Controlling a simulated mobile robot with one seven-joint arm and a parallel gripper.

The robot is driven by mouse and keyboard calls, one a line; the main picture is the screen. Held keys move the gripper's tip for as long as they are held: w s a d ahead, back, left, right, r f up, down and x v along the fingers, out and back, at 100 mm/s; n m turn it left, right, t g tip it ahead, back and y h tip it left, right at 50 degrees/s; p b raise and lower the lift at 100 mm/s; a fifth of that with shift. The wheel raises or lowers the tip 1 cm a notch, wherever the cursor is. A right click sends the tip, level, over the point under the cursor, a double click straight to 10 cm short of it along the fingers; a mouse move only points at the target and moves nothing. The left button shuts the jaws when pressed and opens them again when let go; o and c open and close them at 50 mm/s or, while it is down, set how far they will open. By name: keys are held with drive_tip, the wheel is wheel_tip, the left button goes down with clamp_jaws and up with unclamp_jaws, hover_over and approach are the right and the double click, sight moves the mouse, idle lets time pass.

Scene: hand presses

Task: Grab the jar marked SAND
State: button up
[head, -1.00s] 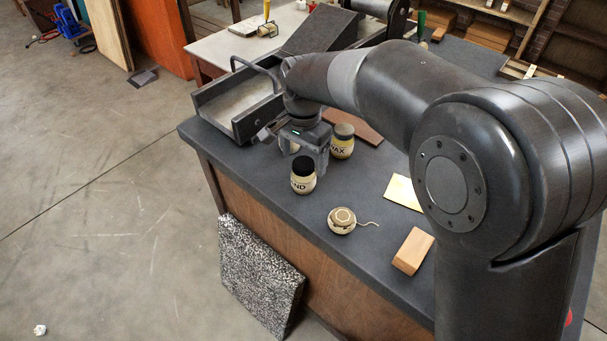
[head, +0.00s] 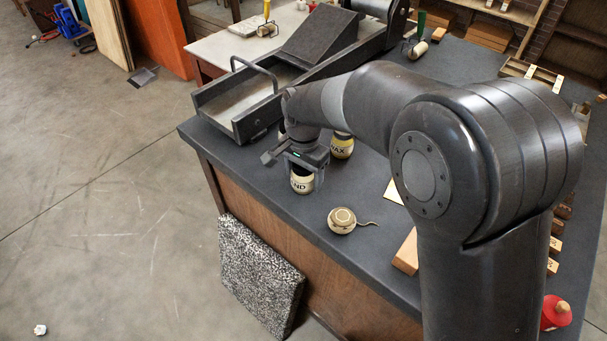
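The jar whose visible label letters read "ND" (head: 302,185) stands upright on the dark bench top near its front left edge. Its dark lid, seen earlier, is now hidden under my gripper (head: 308,172). My gripper points down right over this jar, with one finger showing along the jar's right side. The other finger is hidden, so I cannot tell whether the fingers touch the jar.
The WAX jar (head: 342,148) stands close behind to the right, partly covered by my arm. A ball of twine (head: 342,220) and a wooden block (head: 406,253) lie nearer. A metal press bed (head: 240,105) stands behind left.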

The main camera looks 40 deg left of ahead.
drive_tip(key=c, duration=0.7)
drive_tip(key=shift+c, duration=0.4)
drive_tip(key=shift+r, duration=0.15)
